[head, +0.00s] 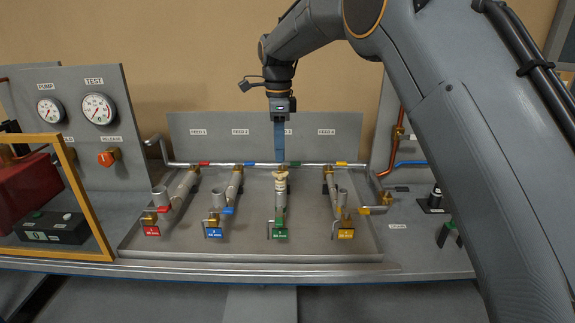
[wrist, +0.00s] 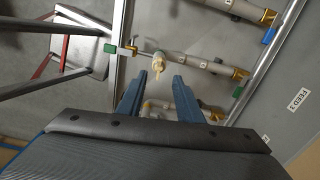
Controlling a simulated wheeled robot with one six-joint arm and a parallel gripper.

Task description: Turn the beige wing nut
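The beige wing nut (head: 281,173) sits on top of the third feed line, the one with the green tag, in the head view. In the wrist view the wing nut (wrist: 158,63) shows just past the fingertips, centred between them in the picture. My gripper (head: 279,158) points straight down over this line, its blue fingers ending close above the nut. In the wrist view my gripper (wrist: 156,82) is open, with a clear gap between its two fingers. I cannot tell whether either finger touches the nut.
Similar feed lines with red (head: 152,231), blue (head: 214,232) and yellow (head: 346,233) tags stand on both sides. A metal cross pipe (head: 213,165) runs behind. A gauge panel (head: 88,143) stands left and a copper pipe (head: 397,135) right.

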